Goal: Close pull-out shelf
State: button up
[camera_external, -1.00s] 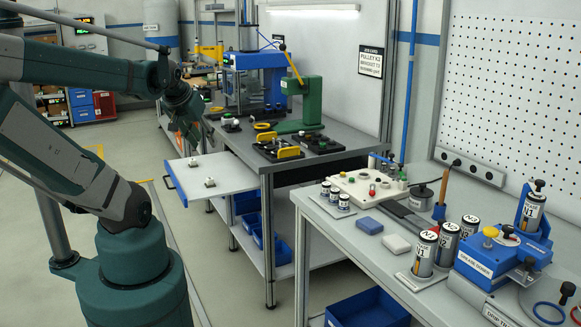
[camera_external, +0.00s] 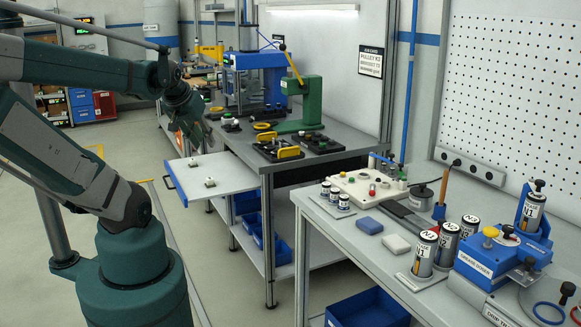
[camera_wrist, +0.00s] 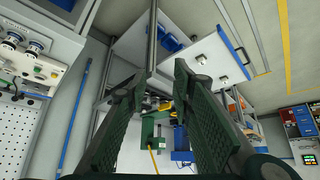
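The pull-out shelf (camera_external: 228,168) is a pale flat board standing out to the left from under the grey workbench top. A blue handle (camera_external: 170,184) runs along its outer edge. Two small metal pieces lie on the shelf. The wrist view shows the shelf (camera_wrist: 205,65) at upper right, with its blue handle (camera_wrist: 232,46). My gripper (camera_wrist: 163,76) has its two dark green fingers apart with nothing seen held between them. In the external view its fingers are small and dark, above and behind the shelf, apart from the handle.
The workbench (camera_external: 339,153) carries black fixtures, a green press (camera_external: 305,105) and a blue press. Blue bins stand below it. A nearer table (camera_external: 340,222) at right holds cans and a blue dispenser (camera_external: 500,255). The floor left of the shelf is clear.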

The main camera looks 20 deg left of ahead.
jog(key=shift+w+a+r, duration=0.1)
jog(key=shift+w+r, duration=0.05)
jog(key=shift+w, duration=0.05)
grip_shut()
jog(key=w+a+r+n+g, duration=0.1)
jog(key=w+a+r+n, duration=0.1)
jog(key=w+a+n, duration=0.45)
jog(key=w+a+r+n+g, duration=0.15)
jog(key=w+a, duration=0.25)
jog(key=w, duration=0.5)
jog(key=w+a+f+n+g+p, duration=0.1)
jog(key=w+a+f+n+p, duration=0.15)
jog(key=w+a+n, duration=0.7)
jog(key=w+a+f+n, duration=0.1)
jog(key=w+a+f, duration=0.25)
jog(key=a, duration=0.35)
jog(key=w+a+f+n+g+h, duration=0.15)
jog(key=a+f, duration=0.25)
jog(key=a, duration=0.4)
jog(key=w+a+f+n+y, duration=0.1)
jog(key=w+a+f, duration=0.3)
jog(key=a, duration=0.3)
jog(key=a+f+n+h, duration=0.1)
jog(key=a+f+n, duration=0.4)
jog(key=a+f, duration=0.9)
jog(key=a, duration=0.2)
jog(key=shift+s+a+f+h, duration=0.25)
jog(key=shift+a+f+h, duration=0.1)
jog(key=shift+a+f, duration=0.05)
